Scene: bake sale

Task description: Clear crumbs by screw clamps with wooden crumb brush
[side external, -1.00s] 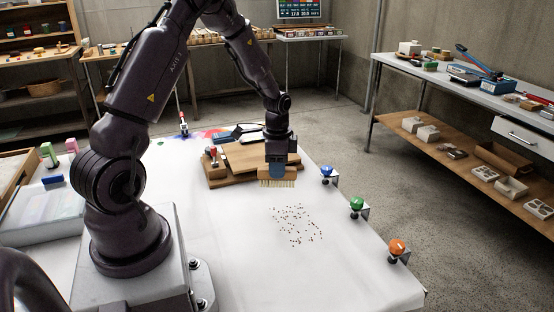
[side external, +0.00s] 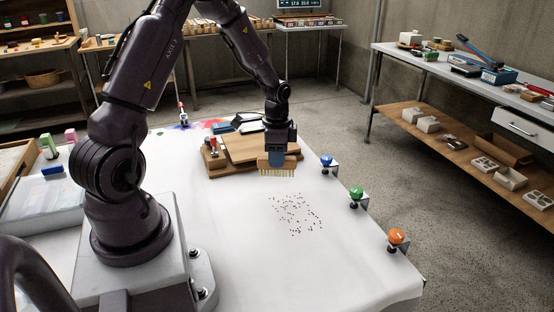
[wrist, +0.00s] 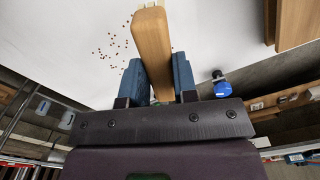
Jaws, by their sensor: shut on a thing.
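The wooden crumb brush (side external: 276,165) has a tan block and pale bristles pointing down. My gripper (side external: 277,156) is shut on its wooden block, and the blue fingers flank the wood (wrist: 152,45) in the wrist view. The brush is at the crumbs' far side, its bristles close to the white table; I cannot tell if they touch. The dark crumbs (side external: 296,214) lie scattered in a loose patch; some also show in the wrist view (wrist: 112,45). Blue (side external: 327,161), green (side external: 356,194) and orange (side external: 396,237) screw clamps sit along the table's right edge. The wrist view shows the blue one (wrist: 221,87).
Wooden boards (side external: 226,161) lie just behind and left of the brush, with a red-topped item (side external: 213,145) at their left. The white tabletop (side external: 235,225) is clear around the crumbs. A grey side table (side external: 455,77) stands apart at the right.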

